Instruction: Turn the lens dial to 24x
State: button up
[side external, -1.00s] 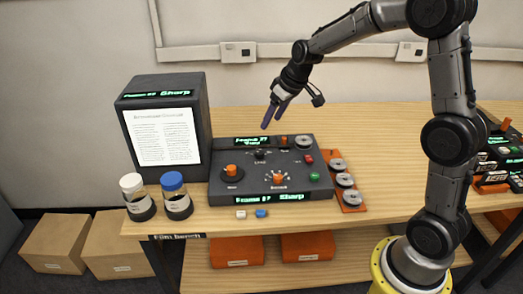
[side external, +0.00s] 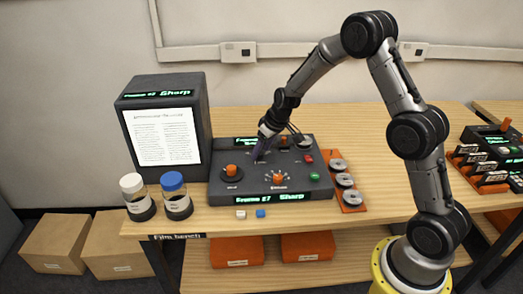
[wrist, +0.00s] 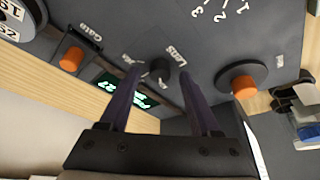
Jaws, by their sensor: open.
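The lens dial (wrist: 161,71) is a small black knob with white lettering "Lens" beside it on the dark control panel (side external: 316,187). In the wrist view it sits between the tips of my two purple fingers. My gripper (wrist: 158,68) is open and points down at the panel; I cannot tell whether either finger touches the knob. In the side view my gripper (side external: 259,155) is low over the panel's upper left part and hides the lens dial. The dial's magnification marks are too small or covered to read.
An orange-topped knob (side external: 231,170) stands left of my gripper, and another orange knob (side external: 279,178) is nearer the front. Red (side external: 308,159) and green (side external: 314,177) buttons are on the right. A screen box (side external: 160,135) stands left; two jars are before it.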

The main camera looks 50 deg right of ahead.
jog(key=shift+w+f, duration=0.15)
jog(key=shift+f, duration=0.15)
jog(key=shift+c, duration=0.3)
grip_shut()
jog(key=shift+m, duration=0.4)
jog(key=m+h, duration=0.1)
jog(key=m, duration=0.1)
jog(key=m+h, duration=0.1)
jog(key=m, duration=0.1)
jog(key=shift+w+a+m, duration=0.1)
jog(key=shift+a+m, duration=0.1)
jog(key=shift+m, duration=0.2)
jog(key=shift+w+a+m+g+h, duration=0.1)
jog(key=shift+m+g+h, duration=0.35)
jog(key=shift+m, duration=0.8)
jog(key=shift+m+g+h, duration=0.35)
jog(key=shift+m+h, duration=0.1)
jog(key=shift+m, duration=0.8)
